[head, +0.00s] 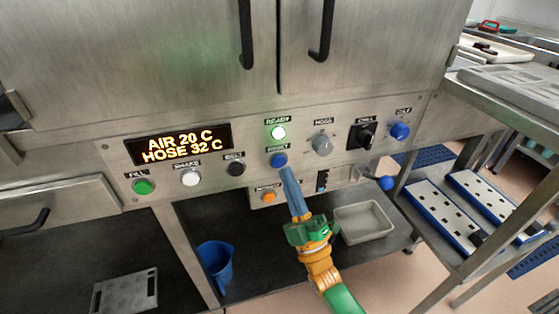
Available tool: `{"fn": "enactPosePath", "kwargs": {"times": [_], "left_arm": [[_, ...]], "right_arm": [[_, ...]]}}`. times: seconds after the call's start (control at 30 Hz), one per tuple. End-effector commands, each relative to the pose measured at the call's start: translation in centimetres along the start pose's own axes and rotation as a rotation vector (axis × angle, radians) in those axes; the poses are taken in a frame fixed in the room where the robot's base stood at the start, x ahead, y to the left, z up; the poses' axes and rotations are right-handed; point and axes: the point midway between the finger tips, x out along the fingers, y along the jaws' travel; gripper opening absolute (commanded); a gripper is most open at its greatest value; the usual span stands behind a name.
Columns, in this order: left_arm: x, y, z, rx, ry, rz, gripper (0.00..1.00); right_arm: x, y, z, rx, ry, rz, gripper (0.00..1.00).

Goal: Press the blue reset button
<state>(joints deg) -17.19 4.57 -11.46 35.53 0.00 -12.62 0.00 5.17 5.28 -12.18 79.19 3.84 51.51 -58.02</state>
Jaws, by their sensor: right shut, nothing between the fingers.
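My left gripper is not in view.
The display (178,145) reads AIR 20 C, HOSE 32 C. A black button (236,169), a grey knob (322,144) and an orange button (268,197) are close by. A blue jug (216,262) and a grey tray (363,222) stand below.

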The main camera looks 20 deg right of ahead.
Motion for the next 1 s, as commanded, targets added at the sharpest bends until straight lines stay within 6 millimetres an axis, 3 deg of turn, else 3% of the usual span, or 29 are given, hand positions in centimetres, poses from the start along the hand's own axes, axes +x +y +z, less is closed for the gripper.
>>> {"fn": "enactPosePath", "kwargs": {"times": [0.43, 1.0], "left_arm": [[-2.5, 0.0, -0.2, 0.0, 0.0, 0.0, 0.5], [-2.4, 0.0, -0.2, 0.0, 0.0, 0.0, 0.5]], "right_arm": [[-2.8, 2.3, -2.2, 0.0, -0.002, -0.002, 0.0], [-3.1, 2.3, -2.3, 0.0, 0.0, 0.0, 0.0]]}}
